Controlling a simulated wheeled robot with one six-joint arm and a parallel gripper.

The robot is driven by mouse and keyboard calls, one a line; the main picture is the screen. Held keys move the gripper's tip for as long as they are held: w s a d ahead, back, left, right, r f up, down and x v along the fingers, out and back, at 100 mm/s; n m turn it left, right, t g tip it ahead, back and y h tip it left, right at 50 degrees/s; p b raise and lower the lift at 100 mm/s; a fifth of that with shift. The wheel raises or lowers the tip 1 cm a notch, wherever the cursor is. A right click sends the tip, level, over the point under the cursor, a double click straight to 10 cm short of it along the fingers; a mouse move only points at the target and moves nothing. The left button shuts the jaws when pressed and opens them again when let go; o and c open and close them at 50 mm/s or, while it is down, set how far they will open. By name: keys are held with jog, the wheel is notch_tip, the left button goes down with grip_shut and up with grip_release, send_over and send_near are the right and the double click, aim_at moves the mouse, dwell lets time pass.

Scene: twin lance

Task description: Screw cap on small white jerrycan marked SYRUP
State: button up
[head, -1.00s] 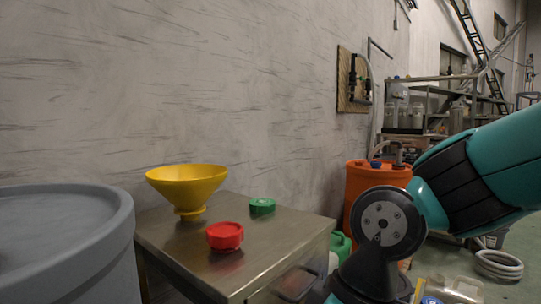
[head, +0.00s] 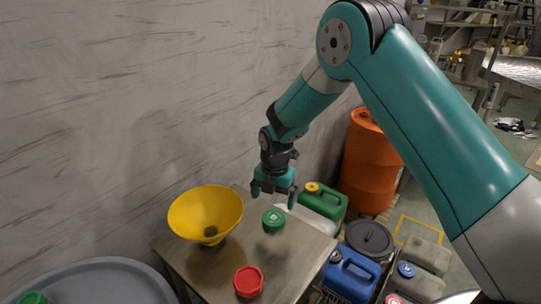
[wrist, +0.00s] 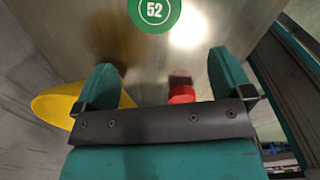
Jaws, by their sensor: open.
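My gripper (head: 273,196) is open and empty above the metal table. A green cap (head: 273,219) lies on the table just below it. In the wrist view this green cap (wrist: 154,10), marked 52, is at the top edge, ahead of my open fingers (wrist: 165,78). A red cap (head: 248,281) lies nearer the table's front; in the wrist view the red cap (wrist: 182,94) shows between the fingers. A white container (head: 314,219), partly hidden, stands beyond the table next to a green jerrycan (head: 324,201). No SYRUP marking is readable.
A yellow funnel (head: 205,212) stands on the metal table (head: 215,275) at the left, near the wall. An orange drum (head: 371,160) stands behind. A blue jerrycan (head: 350,272) and grey containers (head: 430,256) stand right of the table. A grey drum (head: 105,280) is front left.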

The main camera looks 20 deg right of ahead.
aim_at(274, 218)
jog(key=shift+n, duration=0.7)
jog(key=f+b, duration=0.2)
jog(key=f, duration=0.1)
jog(key=w+f+b, duration=0.1)
jog(key=f+b, duration=0.1)
jog(key=f, duration=0.2)
jog(key=f+b, duration=0.2)
jog(key=f, duration=0.1)
jog(key=shift+w+d+f, duration=0.15)
jog(key=shift+w+d, duration=0.25)
jog(key=shift+c, duration=0.2)
jog(key=c, duration=1)
jog(key=shift+r+p, duration=2.55)
jog(key=shift+r, duration=1)
